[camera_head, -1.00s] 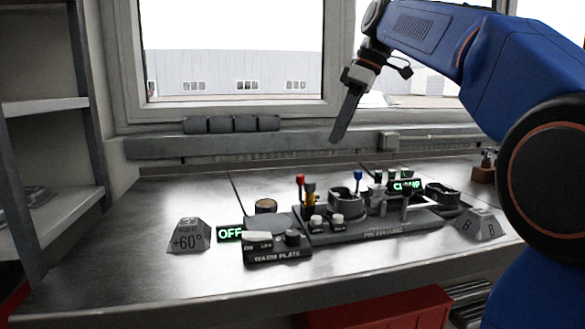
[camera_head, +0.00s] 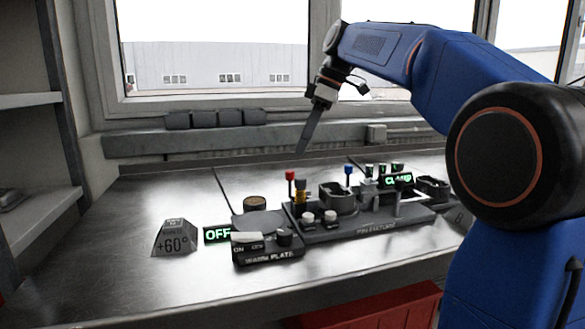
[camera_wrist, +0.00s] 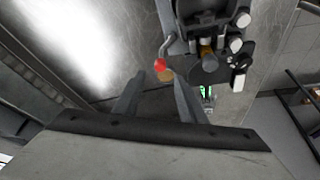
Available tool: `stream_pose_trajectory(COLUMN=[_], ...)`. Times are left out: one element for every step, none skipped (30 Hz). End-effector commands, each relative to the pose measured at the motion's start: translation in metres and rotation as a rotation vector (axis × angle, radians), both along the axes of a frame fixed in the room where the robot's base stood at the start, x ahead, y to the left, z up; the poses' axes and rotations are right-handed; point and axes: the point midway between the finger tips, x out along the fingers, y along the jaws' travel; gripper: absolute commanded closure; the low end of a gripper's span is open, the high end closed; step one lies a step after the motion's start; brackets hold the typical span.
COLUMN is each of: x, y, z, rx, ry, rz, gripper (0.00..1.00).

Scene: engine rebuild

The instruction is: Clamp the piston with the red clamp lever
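The clamp lever's red knob (camera_head: 290,175) stands upright at the left end of the dark pin fixture (camera_head: 375,228). A dark grey cup-shaped part, perhaps the piston (camera_head: 338,197), sits in the fixture right of the lever. I cannot tell whether it is clamped. My gripper (camera_head: 300,153) points down above and slightly right of the red knob, apart from it. In the wrist view my gripper (camera_wrist: 158,88) is open and empty. The red knob (camera_wrist: 160,65) shows just beyond the gap between the fingertips. The dark part also shows at the top (camera_wrist: 208,18).
A warm plate (camera_head: 268,254) with a lit OFF sign (camera_head: 217,234) stands left of the fixture. A tan-topped cylinder (camera_head: 255,203) stands behind it. A +60° block (camera_head: 174,238) is farther left. A lit CLAMP sign (camera_head: 398,180) and blue knob (camera_head: 348,169) are at right.

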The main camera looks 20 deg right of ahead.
Motion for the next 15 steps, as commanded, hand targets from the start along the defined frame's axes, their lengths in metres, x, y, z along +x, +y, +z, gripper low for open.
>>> stream_pose_trajectory(x=[0.0,0.001,0.002,0.003,0.004,0.005,0.006,0.007,0.007,0.008,0.009,0.009,0.01,0.01,0.011], y=[0.004,0.006,0.009,0.01,0.012,0.014,0.016,0.017,0.02,0.021,0.022,0.024,0.025,0.026,0.027], z=[-0.008,-0.014,-0.02,-0.025,-0.03,-0.036,-0.041,-0.045,-0.05,-0.054,-0.057,-0.061,-0.064,-0.066,-0.069], rx=[0.0,0.0,0.0,0.0,0.0,0.0,0.001,0.001,0.0,0.001,0.001,0.001,0.001,0.001,0.0], ry=[0.003,0.003,0.003,0.003,0.003,0.003,0.003,0.003,0.003,0.002,0.001,0.002,0.001,0.001,0.001], rz=[0.002,0.002,0.002,0.002,0.002,0.002,0.001,0.001,0.002,0.002,0.002,0.002,0.002,0.002,0.0], gripper=[0.63,0.63,0.63,0.63,0.63,0.63,0.63,0.63,0.63,0.63,0.63,0.63,0.63,0.63,0.63])
